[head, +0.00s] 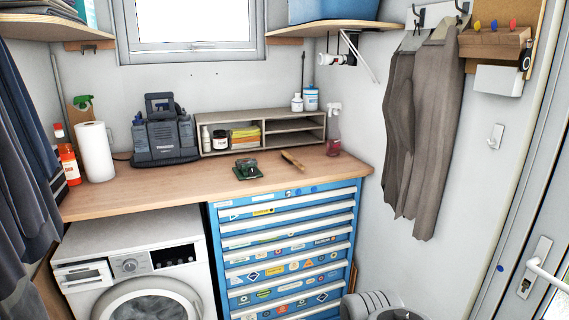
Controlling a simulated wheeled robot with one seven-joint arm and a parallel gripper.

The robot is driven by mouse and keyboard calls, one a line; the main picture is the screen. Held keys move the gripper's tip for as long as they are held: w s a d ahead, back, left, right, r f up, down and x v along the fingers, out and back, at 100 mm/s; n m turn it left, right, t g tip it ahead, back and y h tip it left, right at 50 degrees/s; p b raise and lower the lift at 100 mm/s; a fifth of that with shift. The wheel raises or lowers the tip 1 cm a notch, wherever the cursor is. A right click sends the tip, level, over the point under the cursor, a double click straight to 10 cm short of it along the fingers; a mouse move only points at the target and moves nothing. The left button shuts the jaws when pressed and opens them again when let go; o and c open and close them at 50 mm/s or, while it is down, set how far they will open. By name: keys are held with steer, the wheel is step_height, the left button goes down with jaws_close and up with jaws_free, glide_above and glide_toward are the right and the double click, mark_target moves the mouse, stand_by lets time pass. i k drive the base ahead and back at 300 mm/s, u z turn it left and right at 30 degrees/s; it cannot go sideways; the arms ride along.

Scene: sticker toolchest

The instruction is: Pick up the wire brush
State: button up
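A slim tan object that looks like the wire brush (292,160) lies at a slant on the wooden worktop (190,184), above the blue tool chest. It looks like a wooden handle; its bristles are too small to make out. A small dark green device (247,169) lies to its left, apart from it. My gripper is not in view. The brush lies free, with nothing on top of it.
The blue drawer chest (285,248) and a washing machine (145,266) stand under the worktop. A shelf unit (262,133) stands behind the brush, and a spray bottle (333,130) to its right. A grey coat (422,125) hangs at right. The worktop's front is clear.

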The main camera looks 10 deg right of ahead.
mark_target(287, 155)
steer(key=u, duration=0.7)
steer(key=i, duration=0.85)
steer(key=u, duration=0.4)
steer(key=i, duration=0.85)
steer(key=z, duration=0.5)
